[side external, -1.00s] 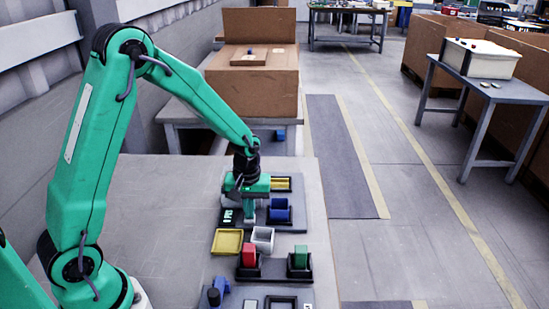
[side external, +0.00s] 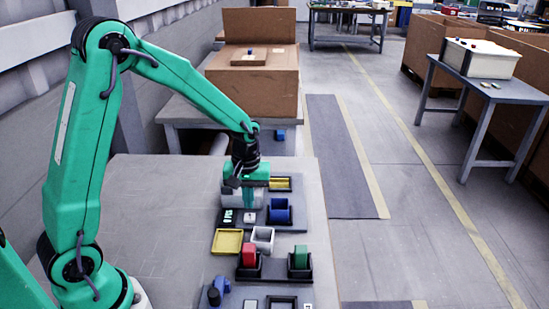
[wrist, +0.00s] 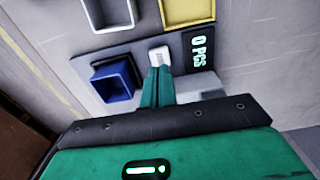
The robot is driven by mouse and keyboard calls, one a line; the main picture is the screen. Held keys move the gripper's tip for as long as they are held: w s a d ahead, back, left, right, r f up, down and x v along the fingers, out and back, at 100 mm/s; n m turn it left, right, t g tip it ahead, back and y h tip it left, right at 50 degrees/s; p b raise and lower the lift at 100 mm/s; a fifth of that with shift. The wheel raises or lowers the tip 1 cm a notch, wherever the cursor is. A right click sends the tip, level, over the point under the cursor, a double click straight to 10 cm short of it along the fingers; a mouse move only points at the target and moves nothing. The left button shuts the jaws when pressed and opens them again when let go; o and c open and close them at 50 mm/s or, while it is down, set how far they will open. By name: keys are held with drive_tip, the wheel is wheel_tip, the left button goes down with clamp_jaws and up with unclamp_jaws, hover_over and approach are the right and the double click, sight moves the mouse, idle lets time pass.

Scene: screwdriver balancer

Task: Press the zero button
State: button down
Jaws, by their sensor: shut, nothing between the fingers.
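The zero button (wrist: 159,55) is a small white key on the dark panel (wrist: 141,49), beside a display (wrist: 200,50) that reads "0 PCS" in the wrist view. The button (side external: 250,217) and display (side external: 228,216) also show in the side view. My gripper (wrist: 158,70) is shut and empty, its green fingertips just at the lower edge of the button in the wrist view. In the side view my gripper (side external: 249,206) points down behind the button, which is uncovered. I cannot tell how high the tips are above the panel.
A blue bin (side external: 280,212) stands right of the button. A yellow tray (side external: 228,242) and white box (side external: 262,239) are in front. Red (side external: 249,255) and green (side external: 300,256) pieces sit in dark holders nearer the camera. The table's left side is clear.

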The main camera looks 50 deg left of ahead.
drive_tip(key=shift+r, duration=1.65)
wheel_tip(320, 180, up, 6)
hover_over(250, 216)
drive_tip(key=c, duration=2.2)
unclamp_jaws()
